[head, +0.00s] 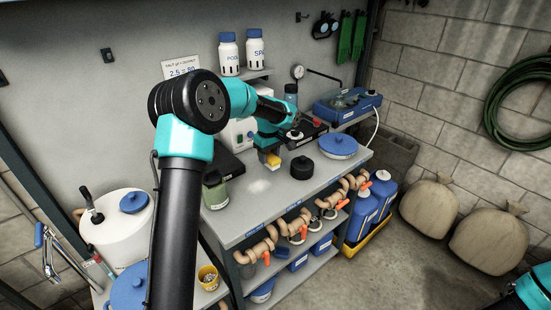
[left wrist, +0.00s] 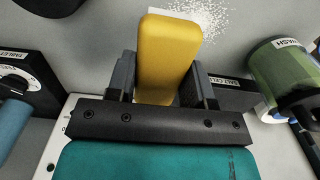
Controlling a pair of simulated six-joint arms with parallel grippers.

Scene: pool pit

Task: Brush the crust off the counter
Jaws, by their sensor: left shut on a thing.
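My left gripper (head: 268,151) is shut on a yellow block-shaped brush (head: 272,160) above the counter (head: 290,192). In the left wrist view the brush (left wrist: 168,58) sits between the two dark fingers, with a white strip at its far edge. The crust is a patch of white grains (head: 260,186) on the grey counter, just in front of the brush in the head view. It also shows in the left wrist view as loose grains (left wrist: 207,14) past the brush's far end. Whether the brush touches the counter is unclear. My right gripper is out of view.
A green jar (head: 214,192) stands left of the crust. A black round lid (head: 302,168) and a blue-lidded tub (head: 338,146) stand to the right. Pipes with orange valves (head: 263,247) run below the counter's front edge. The counter front is clear.

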